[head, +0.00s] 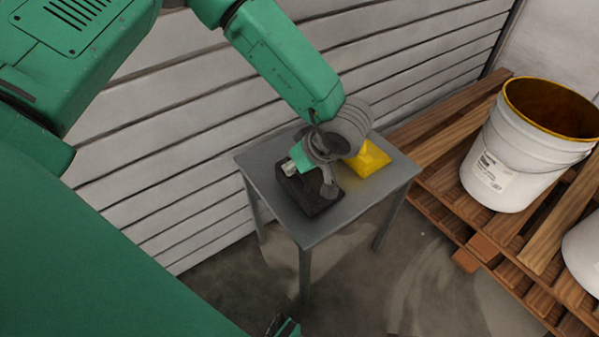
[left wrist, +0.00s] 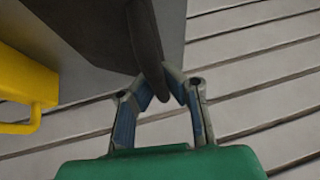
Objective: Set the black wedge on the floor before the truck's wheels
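The black wedge (head: 318,205) sits on a small grey table (head: 325,232) near its front left. My left gripper (head: 310,178) is right over the wedge, its fingers coming down to it from above. In the left wrist view the fingers (left wrist: 162,88) converge on both sides of a dark bar of the wedge (left wrist: 95,28) and appear shut on it. A yellow wedge-like block (head: 368,160) lies just behind on the same table; it also shows with its handle in the left wrist view (left wrist: 25,85). No truck or wheels are in view. My right gripper is not clearly visible.
A ribbed pale wall (head: 165,110) runs behind the table. A wooden pallet (head: 485,235) at the right carries a large white bucket (head: 510,165) and part of another white container (head: 585,250). Concrete floor (head: 400,290) is clear in front of the table.

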